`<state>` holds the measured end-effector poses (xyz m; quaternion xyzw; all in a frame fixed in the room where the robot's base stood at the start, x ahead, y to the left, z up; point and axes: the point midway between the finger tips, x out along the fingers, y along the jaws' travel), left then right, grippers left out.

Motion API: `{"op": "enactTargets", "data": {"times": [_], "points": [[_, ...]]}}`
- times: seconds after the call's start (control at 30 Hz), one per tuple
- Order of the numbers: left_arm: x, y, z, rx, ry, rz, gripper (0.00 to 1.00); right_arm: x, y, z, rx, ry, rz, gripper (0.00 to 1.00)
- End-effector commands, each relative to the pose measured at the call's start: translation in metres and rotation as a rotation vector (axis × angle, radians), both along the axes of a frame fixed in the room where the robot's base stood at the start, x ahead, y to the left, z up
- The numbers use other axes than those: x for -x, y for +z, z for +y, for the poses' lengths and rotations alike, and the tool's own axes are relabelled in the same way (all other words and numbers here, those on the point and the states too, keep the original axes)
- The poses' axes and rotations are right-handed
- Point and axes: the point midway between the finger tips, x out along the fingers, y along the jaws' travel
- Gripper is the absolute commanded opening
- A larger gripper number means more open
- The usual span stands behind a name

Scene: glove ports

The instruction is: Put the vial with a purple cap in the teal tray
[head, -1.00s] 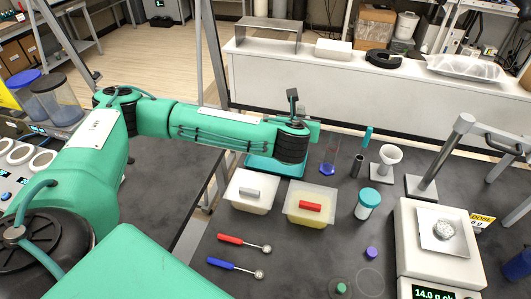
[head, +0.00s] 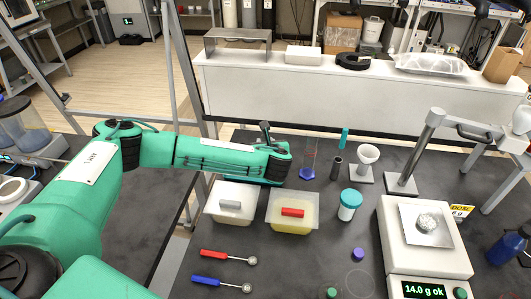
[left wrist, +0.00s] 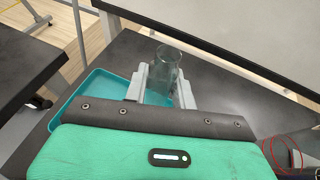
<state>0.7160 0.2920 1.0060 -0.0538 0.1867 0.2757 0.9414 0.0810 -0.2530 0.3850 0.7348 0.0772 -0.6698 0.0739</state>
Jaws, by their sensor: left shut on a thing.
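My left gripper (left wrist: 162,92) is shut on a clear glass vessel (left wrist: 164,68), seen between its pale fingers in the left wrist view. No cap shows on this vessel. The teal tray (left wrist: 88,88) lies on the dark table beneath and to the left of the gripper there. In the head view my left wrist and forearm hide most of the tray, and the fingers and vessel are hidden too. A small purple cap (head: 358,254) shows at the front of the table. I cannot tell whether a vial body is under it. My right gripper is not in view.
A white tub (head: 221,215) and a yellowish tub (head: 290,224) stand just in front of my left wrist. A blue-based cylinder (head: 307,173), funnel stand (head: 364,168) and teal-lidded jar (head: 349,205) stand to the right. A scale (head: 412,252) stands farther right.

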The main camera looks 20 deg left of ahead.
Motion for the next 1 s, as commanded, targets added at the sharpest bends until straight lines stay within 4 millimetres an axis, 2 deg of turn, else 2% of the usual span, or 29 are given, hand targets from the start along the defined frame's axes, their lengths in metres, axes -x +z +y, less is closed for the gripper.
{"op": "enactTargets", "data": {"times": [0.23,0.47,0.77,0.8,0.9,1.0], "points": [[0.000,-0.019,0.000,0.000,0.000,0.001,0.04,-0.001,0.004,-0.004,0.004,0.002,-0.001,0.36],[0.000,-0.051,0.000,0.000,0.000,0.001,0.04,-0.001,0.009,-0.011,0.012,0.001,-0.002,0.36],[0.000,-0.054,0.000,0.001,0.000,0.000,0.04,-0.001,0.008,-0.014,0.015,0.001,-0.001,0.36],[0.000,-0.055,0.000,0.001,0.000,0.000,0.28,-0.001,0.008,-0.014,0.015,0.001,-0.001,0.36],[0.000,-0.054,0.000,0.001,0.000,0.000,0.48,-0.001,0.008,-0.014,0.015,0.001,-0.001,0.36],[0.000,-0.054,0.000,0.001,-0.001,-0.001,0.48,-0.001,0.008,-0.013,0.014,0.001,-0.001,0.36]]}}
